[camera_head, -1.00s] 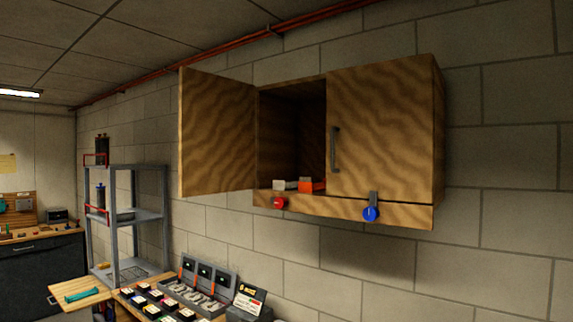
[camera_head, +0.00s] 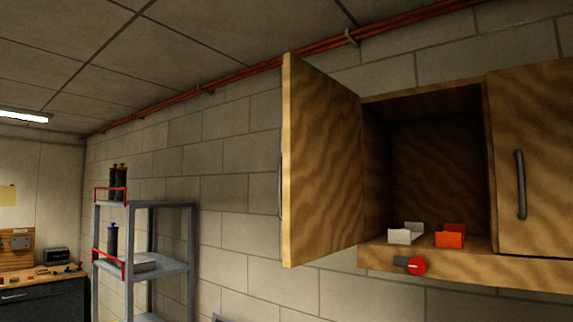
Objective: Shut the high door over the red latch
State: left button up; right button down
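The wooden wall cabinet's left door (camera_head: 325,165) stands open, swung out to the left; a thin part of its handle (camera_head: 281,188) shows at its outer edge. The red latch (camera_head: 416,266) is a round red knob on the ledge under the open compartment and appears turned sideways. A white box (camera_head: 405,234) and an orange-red box (camera_head: 450,236) sit inside on the cabinet floor, close to the front. Neither of my grippers is in view.
The cabinet's right door (camera_head: 531,160) is shut and has a dark handle (camera_head: 520,185). A grey metal shelf (camera_head: 160,265) stands along the wall to the left. A red pipe (camera_head: 260,75) runs above. A workbench (camera_head: 42,275) is at the far left.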

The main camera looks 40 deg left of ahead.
aim_at(321, 192)
jog(key=j+z, duration=0.1)
jog(key=j, duration=1.1)
jog(key=k+j+z, duration=0.15)
jog(key=j, duration=1)
jog(key=i, duration=0.05)
